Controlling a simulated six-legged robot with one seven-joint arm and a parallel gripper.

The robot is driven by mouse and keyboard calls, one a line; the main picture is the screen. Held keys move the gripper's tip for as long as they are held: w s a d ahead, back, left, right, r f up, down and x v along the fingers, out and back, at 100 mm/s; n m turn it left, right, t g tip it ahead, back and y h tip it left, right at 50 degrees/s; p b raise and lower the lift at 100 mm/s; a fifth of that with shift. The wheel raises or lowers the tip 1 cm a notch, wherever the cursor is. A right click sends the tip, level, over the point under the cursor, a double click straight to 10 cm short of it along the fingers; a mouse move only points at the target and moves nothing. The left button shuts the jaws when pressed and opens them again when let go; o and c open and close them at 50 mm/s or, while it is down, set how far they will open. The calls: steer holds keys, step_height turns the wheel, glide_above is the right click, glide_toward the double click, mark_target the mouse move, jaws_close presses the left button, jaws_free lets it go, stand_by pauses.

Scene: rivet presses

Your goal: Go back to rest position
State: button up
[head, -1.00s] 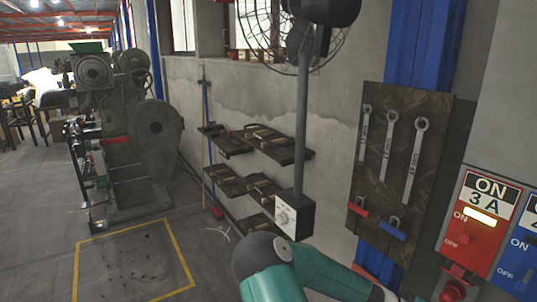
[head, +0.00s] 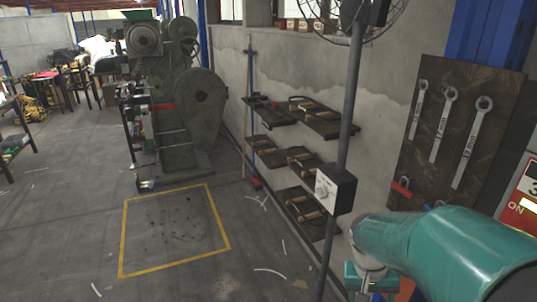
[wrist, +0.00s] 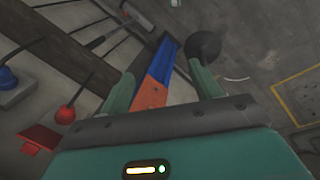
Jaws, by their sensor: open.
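My gripper (wrist: 160,88) shows in the wrist view with its two green fingers spread apart and nothing between them that I can see held. Beyond the fingers a blue and orange post (wrist: 165,65) runs down. In the head view my teal arm fills the lower right corner, in front of the wall by the tool board. My fingertips cannot be made out there.
A dark tool board (head: 450,150) with several wrenches hangs at the right. A red switch panel (head: 522,208) is partly cut off. A pole with a white control box (head: 335,190) stands near my arm. Wall shelves (head: 300,160) and a green press (head: 190,110) stand behind.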

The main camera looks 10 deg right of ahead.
steer(key=s+a+r+n+t+y, duration=0.1)
steer(key=s+a+r+n+t, duration=0.1)
steer(key=a+r, duration=0.5)
steer(key=s+a+r+n+t+y, duration=0.1)
steer(key=s+a+r+n+t, duration=0.2)
steer(key=a+r, duration=0.4)
steer(key=shift+a+t, duration=0.6)
steer(key=shift+t, duration=0.1)
steer(key=c, duration=0.6)
steer(key=shift+d, duration=0.1)
